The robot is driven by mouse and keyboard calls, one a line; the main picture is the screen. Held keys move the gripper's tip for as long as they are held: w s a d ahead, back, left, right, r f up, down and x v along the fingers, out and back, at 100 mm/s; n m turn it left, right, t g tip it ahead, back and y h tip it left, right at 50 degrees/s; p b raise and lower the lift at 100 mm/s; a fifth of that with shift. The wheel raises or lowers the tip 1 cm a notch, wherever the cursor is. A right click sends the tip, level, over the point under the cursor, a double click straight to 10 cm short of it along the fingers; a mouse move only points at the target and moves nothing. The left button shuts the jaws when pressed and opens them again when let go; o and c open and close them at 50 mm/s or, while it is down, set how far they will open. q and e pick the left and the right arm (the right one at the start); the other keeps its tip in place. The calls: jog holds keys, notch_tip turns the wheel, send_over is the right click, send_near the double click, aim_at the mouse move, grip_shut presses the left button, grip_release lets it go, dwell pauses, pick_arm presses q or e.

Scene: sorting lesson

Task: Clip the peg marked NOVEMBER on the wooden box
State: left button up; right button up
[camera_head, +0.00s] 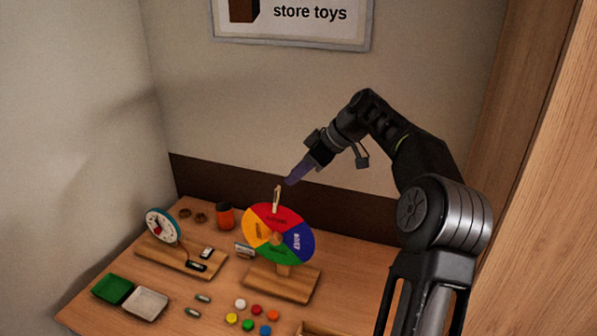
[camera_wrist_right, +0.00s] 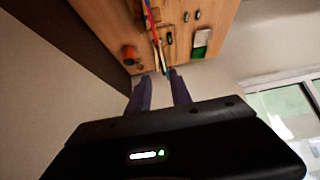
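A pale wooden peg (camera_head: 277,197) stands upright on the top rim of a colour wheel (camera_head: 262,232), at its red sector; I cannot read any marking on it. My right gripper (camera_head: 290,181) is just above and to the right of the peg in the head view, apart from it. In the right wrist view its two purple fingers (camera_wrist_right: 158,78) are spread, with the wheel seen edge-on beyond them and nothing clearly held. A wooden box (camera_head: 322,331) shows only its rim at the bottom edge of the head view. My left gripper is not in view.
On the table stand a clock (camera_head: 163,226) on a wooden base, an orange cup (camera_head: 225,216), a green tray (camera_head: 112,288) and a white tray (camera_head: 146,303). Several coloured discs (camera_head: 257,310) lie in front of the wheel. The table's right part (camera_head: 350,270) looks clear.

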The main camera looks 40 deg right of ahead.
jog(key=shift+b+x, duration=1.05)
jog(key=shift+x, duration=2.2)
jog(key=shift+c, duration=0.3)
grip_shut()
jog(key=shift+r, duration=0.1)
jog(key=shift+s+d+r+p, duration=0.1)
jog(key=shift+s+r+p, duration=0.1)
jog(key=shift+r+p, duration=0.8)
jog(key=shift+s+d+r+p, duration=0.15)
jog(key=shift+r+p, duration=0.4)
jog(key=shift+r, duration=0.9)
jog(key=shift+a+f, duration=0.1)
jog(key=shift+a, duration=0.1)
